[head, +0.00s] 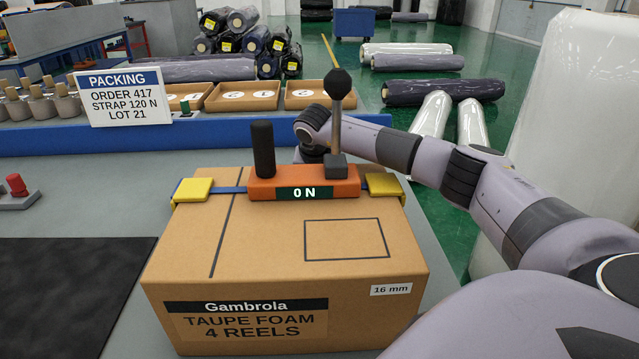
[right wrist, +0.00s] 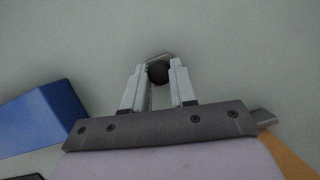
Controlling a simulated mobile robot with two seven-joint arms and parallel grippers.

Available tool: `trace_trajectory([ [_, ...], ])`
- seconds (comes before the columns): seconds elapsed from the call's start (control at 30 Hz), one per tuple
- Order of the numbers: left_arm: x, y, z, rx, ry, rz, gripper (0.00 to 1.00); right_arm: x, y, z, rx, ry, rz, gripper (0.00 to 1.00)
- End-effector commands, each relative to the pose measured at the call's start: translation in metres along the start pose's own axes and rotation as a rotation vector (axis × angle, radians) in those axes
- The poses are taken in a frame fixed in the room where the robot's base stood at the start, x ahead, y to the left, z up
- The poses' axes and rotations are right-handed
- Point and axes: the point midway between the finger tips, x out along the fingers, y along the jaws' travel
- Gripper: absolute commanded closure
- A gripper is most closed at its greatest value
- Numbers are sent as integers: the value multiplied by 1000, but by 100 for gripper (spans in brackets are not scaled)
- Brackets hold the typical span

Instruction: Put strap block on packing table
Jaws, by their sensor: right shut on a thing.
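An orange block (head: 304,184) with a "0 N" readout sits on top of a taped carton (head: 300,250), on a blue strap between two yellow corner pieces. It carries a black upright grip and a grey lever with a black ball knob, standing upright. I cannot tell if this is the strap block. The carton stands on the grey packing table (head: 80,215).
A blue rail (head: 225,138) runs behind the carton, with a packing sign (head: 124,97) and wooden trays (head: 242,96) behind it. A black mat (head: 70,295) lies left of the carton. A red-knobbed piece (head: 16,187) is at far left. Wrapped rolls lie on the green floor.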

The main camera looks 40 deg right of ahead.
Motion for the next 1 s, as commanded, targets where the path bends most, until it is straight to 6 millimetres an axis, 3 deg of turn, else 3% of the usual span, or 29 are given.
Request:
trace_trajectory([
  [0.27, 1, 0, 2, 0, 0, 1, 57, 2, 0, -1, 0, -1, 1, 100],
  [0.3, 1, 0, 2, 0, 0, 1, 57, 2, 0, -1, 0, 0, 1, 71],
  [0.37, 1, 0, 1, 0, -1, 1, 57, 1, 0, 0, 0, 0, 1, 51],
  [0.4, 1, 0, 1, 0, -1, 1, 57, 1, 0, 0, 0, 0, 1, 48],
  [0.77, 0, 0, 0, 0, 0, 1, 57, -6, 1, 1, 0, -1, 3, 48],
  [1.0, 0, 0, 0, 1, 0, 1, 57, -45, 1, 1, 0, -2, 6, 48],
])
